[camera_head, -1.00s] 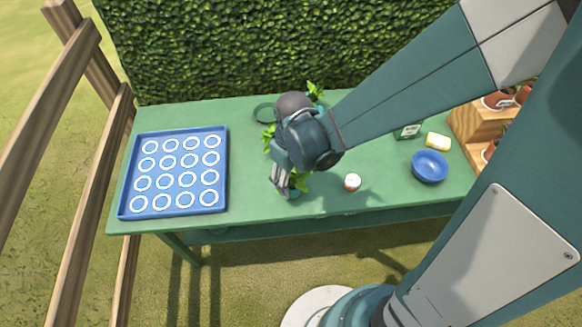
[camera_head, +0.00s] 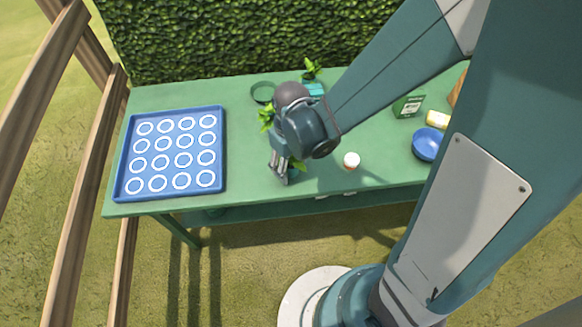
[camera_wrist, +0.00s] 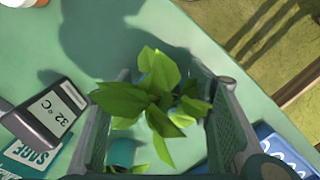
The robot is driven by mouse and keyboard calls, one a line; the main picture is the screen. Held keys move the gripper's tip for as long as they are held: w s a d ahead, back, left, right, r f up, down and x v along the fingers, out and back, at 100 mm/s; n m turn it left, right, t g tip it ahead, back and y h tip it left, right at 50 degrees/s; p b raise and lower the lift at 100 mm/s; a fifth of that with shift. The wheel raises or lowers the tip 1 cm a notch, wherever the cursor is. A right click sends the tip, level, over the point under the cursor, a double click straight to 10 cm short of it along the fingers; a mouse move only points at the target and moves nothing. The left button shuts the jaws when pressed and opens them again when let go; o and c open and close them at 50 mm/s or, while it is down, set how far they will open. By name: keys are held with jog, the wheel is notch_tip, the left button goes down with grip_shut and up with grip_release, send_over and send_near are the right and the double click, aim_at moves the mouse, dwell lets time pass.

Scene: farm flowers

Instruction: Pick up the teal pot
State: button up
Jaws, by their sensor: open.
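A leafy green plant (camera_wrist: 155,95) stands between the fingers of my gripper (camera_wrist: 160,85) in the wrist view. Its leaves cover most of its pot; small teal patches (camera_wrist: 177,99) show beneath them. In the head view my gripper (camera_head: 279,178) is low over the table's front part, open, with leaves (camera_head: 298,165) beside its fingers. The fingers are on both sides of the plant, with no visible grip on it. A second teal rounded piece (camera_wrist: 122,152) shows lower in the wrist view, partly behind leaves; I cannot tell whether it is another pot.
A blue tray (camera_head: 118,187) with white rings lies left on the green table (camera_head: 240,185). Other plants (camera_head: 266,117) (camera_head: 311,68) stand behind my gripper. A white jar (camera_head: 351,160), blue bowl (camera_head: 427,145) and green box (camera_head: 408,105) are right. A thermometer (camera_wrist: 50,110) lies near the plant.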

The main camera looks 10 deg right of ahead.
jog(key=shift+f, duration=0.15)
jog(key=shift+c, duration=0.5)
jog(key=c, duration=1)
